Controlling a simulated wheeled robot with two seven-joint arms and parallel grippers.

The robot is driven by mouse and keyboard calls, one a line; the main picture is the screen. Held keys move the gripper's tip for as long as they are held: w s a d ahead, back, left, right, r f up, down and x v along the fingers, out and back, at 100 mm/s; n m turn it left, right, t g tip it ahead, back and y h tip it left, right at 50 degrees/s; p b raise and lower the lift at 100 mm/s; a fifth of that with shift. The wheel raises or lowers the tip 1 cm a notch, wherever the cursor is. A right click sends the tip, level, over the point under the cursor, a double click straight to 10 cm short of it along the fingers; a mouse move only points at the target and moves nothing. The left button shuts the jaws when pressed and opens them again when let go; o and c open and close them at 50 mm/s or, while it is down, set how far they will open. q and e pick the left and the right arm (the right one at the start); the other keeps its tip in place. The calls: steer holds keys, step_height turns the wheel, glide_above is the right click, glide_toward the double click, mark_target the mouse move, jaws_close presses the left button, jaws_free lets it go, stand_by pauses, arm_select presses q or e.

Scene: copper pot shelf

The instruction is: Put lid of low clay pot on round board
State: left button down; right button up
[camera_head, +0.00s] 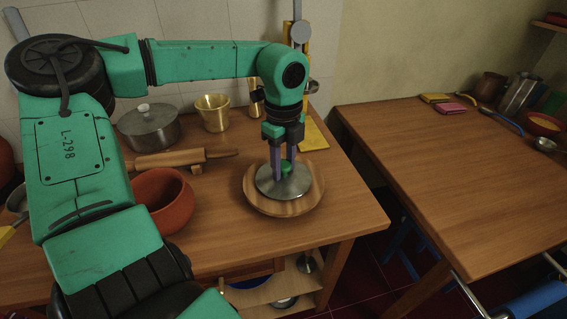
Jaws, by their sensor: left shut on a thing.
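The low clay pot (170,214) stands open on the left table, reddish and partly hidden by my left arm. Its lid (283,186) is a grey metal disc with a green knob. My left gripper (284,168) points down and is shut on the knob. The lid is over the round wooden board (258,202), roughly at its middle. I cannot tell whether it touches the board or is just above it. My right gripper is out of view.
A rolling pin (170,160), a lidded grey pot (150,128) and a brass cup (213,113) stand behind the clay pot. A yellow board (313,136) lies behind the round board. A second table (440,170) on the right has a clear front; several items lie at its back.

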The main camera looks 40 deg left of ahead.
mark_target(283, 164)
arm_select(q)
steer(key=shift+c, duration=2.4)
jaws_free()
steer(key=shift+r, duration=0.35)
step_height(283, 164, up, 12)
steer(key=shift+f+p, duration=0.25)
steer(key=shift+p, duration=0.05)
